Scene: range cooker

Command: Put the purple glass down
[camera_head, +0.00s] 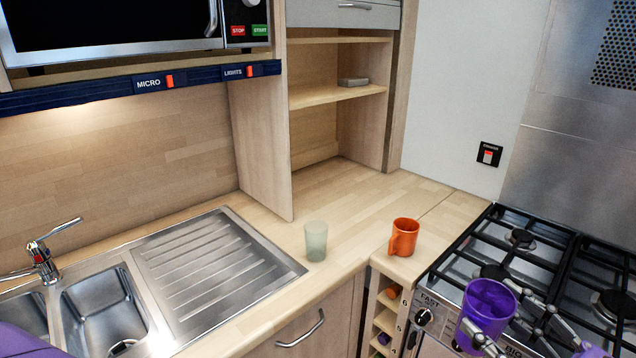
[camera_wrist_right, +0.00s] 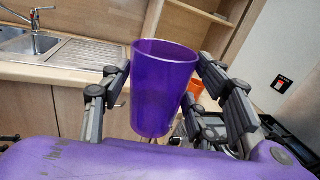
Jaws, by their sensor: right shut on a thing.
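The purple glass (camera_head: 487,309) is a translucent cup at the lower right of the head view, in front of the cooker's front edge. My right gripper (camera_head: 512,330) is shut on it, with fingers on either side of the glass. In the right wrist view the glass (camera_wrist_right: 162,90) stands nearly upright between the fingers of the gripper (camera_wrist_right: 165,95), its open rim at the top. I cannot see anything supporting the glass from below. My left gripper is not in view; only a purple piece of my own body shows at the lower left corner.
A pale green glass (camera_head: 316,241) and an orange mug (camera_head: 403,237) stand on the wooden worktop (camera_head: 350,215). The worktop behind them is clear. A gas cooker (camera_head: 510,255) with black grates is at right. A steel sink with drainer (camera_head: 215,265) is at left. Shelves (camera_head: 335,96) rise behind.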

